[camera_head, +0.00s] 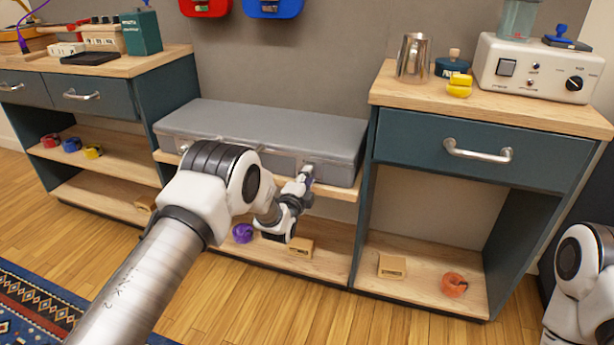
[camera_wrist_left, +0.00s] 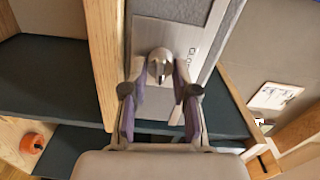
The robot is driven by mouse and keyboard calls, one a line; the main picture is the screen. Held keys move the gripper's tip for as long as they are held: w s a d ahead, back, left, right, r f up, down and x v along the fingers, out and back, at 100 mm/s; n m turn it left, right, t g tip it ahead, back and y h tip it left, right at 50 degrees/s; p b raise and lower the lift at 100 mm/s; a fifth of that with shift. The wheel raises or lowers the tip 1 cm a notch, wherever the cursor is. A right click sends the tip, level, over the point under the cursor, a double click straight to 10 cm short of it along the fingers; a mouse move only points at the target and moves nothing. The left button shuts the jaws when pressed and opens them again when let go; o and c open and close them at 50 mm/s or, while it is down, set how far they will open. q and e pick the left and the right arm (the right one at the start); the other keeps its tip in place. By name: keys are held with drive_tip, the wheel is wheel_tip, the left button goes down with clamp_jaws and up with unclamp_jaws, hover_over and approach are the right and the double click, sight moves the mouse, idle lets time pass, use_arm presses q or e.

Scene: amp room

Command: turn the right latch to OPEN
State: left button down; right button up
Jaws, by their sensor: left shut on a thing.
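A long grey case (camera_head: 270,122) lies on the middle shelf between two teal cabinets. My left gripper (camera_head: 303,182) is at the right part of its front face. In the left wrist view, the right latch (camera_wrist_left: 159,64) is a round metal knob on a metal plate (camera_wrist_left: 198,38). The plate carries partly hidden lettering that starts "CLO". My left gripper (camera_wrist_left: 158,88) has its purple-padded fingers on either side of the knob and is shut on it. In the head view the latch is hidden behind my gripper. My right gripper is out of view.
A wooden shelf edge (camera_wrist_left: 104,50) runs close beside the gripper. Below the case, a lower shelf holds a purple roll (camera_head: 242,233) and a small wooden block (camera_head: 300,248). The right cabinet's drawer handle (camera_head: 478,152) sticks out.

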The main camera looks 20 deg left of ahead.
use_arm(q)
drive_tip(key=shift+f+m, duration=0.1)
drive_tip(key=shift+m, duration=0.6)
drive_tip(key=c, duration=0.9)
unclamp_jaws()
drive_tip(key=shift+c, duration=0.2)
drive_tip(key=s, duration=1.2)
drive_tip(key=shift+a, duration=0.2)
